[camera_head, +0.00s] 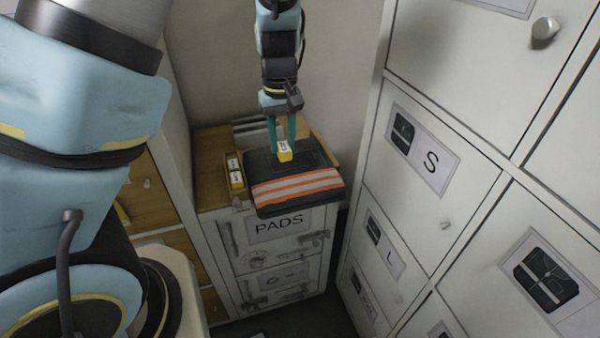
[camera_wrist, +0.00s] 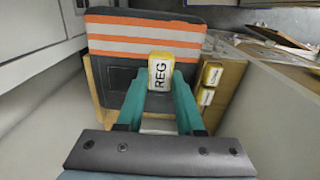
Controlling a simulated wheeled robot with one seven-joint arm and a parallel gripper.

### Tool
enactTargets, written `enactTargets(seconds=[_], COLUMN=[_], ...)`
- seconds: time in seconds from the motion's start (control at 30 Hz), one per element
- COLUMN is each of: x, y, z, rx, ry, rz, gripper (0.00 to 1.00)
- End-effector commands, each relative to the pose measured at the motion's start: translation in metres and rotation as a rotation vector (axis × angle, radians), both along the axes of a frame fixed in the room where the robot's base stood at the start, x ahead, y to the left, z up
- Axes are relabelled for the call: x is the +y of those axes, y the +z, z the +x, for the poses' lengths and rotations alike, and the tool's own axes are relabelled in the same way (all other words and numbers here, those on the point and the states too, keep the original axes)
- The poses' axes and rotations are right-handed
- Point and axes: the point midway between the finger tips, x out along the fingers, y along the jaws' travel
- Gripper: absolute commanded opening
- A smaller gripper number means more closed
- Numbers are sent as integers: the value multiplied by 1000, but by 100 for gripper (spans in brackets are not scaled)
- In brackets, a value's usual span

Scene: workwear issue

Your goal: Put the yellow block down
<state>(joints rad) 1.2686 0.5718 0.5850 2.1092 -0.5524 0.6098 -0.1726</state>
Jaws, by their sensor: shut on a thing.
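The yellow block (camera_head: 285,155) has a white face; in the wrist view the block (camera_wrist: 161,74) reads "REG". My gripper (camera_head: 284,146) is shut on it, with the teal fingers (camera_wrist: 160,92) on both sides. The block is over a dark folded garment (camera_head: 265,168) with orange and pale stripes, on top of the cabinet marked "PADS". I cannot tell whether the block touches the garment. In the wrist view the garment (camera_wrist: 115,75) lies behind the block.
White lockers (camera_head: 440,130) with size labels stand close on the right. A pale wall is behind.

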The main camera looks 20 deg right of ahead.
Motion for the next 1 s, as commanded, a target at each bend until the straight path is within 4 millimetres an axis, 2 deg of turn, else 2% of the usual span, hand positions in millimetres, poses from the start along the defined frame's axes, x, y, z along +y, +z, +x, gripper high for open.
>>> enactTargets(seconds=[0.1,0.2,0.37,0.6,1.0], x=[2,2,1,1,0], y=[-24,-39,-54,-84,-90], z=[0,0,0,0,0], rx=[3,2,2,2,1], ry=[4,2,1,1,0], rz=[5,5,3,2,0], gripper=[0,0,0,0,0])
